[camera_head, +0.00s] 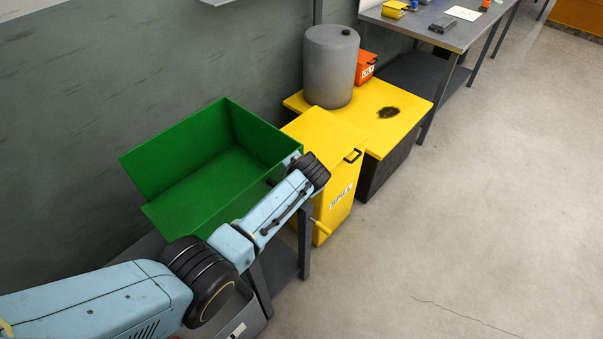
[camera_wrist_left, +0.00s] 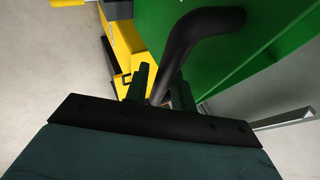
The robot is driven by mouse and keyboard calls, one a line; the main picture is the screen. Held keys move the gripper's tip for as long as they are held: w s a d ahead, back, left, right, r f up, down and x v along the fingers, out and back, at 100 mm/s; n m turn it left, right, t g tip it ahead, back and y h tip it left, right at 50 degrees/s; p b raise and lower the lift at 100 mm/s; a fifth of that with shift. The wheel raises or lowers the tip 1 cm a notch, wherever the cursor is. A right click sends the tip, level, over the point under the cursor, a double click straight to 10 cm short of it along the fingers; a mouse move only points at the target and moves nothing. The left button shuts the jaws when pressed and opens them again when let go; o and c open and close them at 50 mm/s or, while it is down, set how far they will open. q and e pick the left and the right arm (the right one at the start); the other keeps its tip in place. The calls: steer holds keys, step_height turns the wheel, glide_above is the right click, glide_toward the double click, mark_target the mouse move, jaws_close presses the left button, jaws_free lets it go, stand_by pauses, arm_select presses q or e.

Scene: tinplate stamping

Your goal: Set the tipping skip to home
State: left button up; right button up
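The tipping skip (camera_head: 185,145) is an open green box on a dark grey stand against the wall. Its inside is empty as far as it shows. I cannot tell its exact tilt. In the left wrist view the green skip wall (camera_wrist_left: 235,60) fills the upper right, and its curved black handle (camera_wrist_left: 200,28) comes off it. My left gripper (camera_wrist_left: 162,88) has its two dark fingers close on either side of the handle and appears shut on it. In the head view my left arm crosses in front of the skip, and the gripper is hidden. My right gripper is not in view.
A yellow bin (camera_head: 335,195) with a black handle stands just right of the skip. Behind it are a yellow-topped table (camera_head: 410,110) with a grey drum (camera_head: 330,65) and an orange box (camera_head: 366,68). A workbench (camera_head: 460,35) stands farther back. The right floor is clear.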

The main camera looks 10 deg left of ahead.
arm_select(q)
steer(key=shift+s+d+r, duration=0.1)
steer(key=shift+s+r, duration=0.15)
steer(key=shift+r, duration=0.1)
steer(key=p+v, duration=0.3)
steer(key=v, duration=0.9)
steer(key=shift+p, duration=0.4)
steer(key=s+a+f+g+h+b, duration=0.1)
steer(key=s+a+f, duration=0.2)
steer(key=s+f, duration=0.5)
steer(key=s+a+f+n+g+b, duration=0.1)
steer(key=s+a+f+g, duration=0.15)
steer(key=f, duration=0.95)
steer(key=s+a+f+g+h+b, duration=0.1)
steer(key=s+a+f, duration=0.1)
steer(key=s+f, duration=0.65)
steer(key=s+a+f+n+b, duration=0.1)
steer(key=s+a+f, duration=0.3)
steer(key=s, duration=0.5)
steer(key=s+a+f+n+g, duration=0.1)
steer(key=s+a+f+n, duration=0.1)
steer(key=s+a+f, duration=0.2)
steer(key=s+a+f+n+g+b, duration=0.1)
steer(key=s+a+f, duration=0.3)
steer(key=s, duration=1.2)
step_height(320, 180, down, 5)
steer(key=shift+a+r+n+b, duration=0.2)
steer(key=shift+a+n+b, duration=0.15)
steer(key=shift+n, duration=0.15)
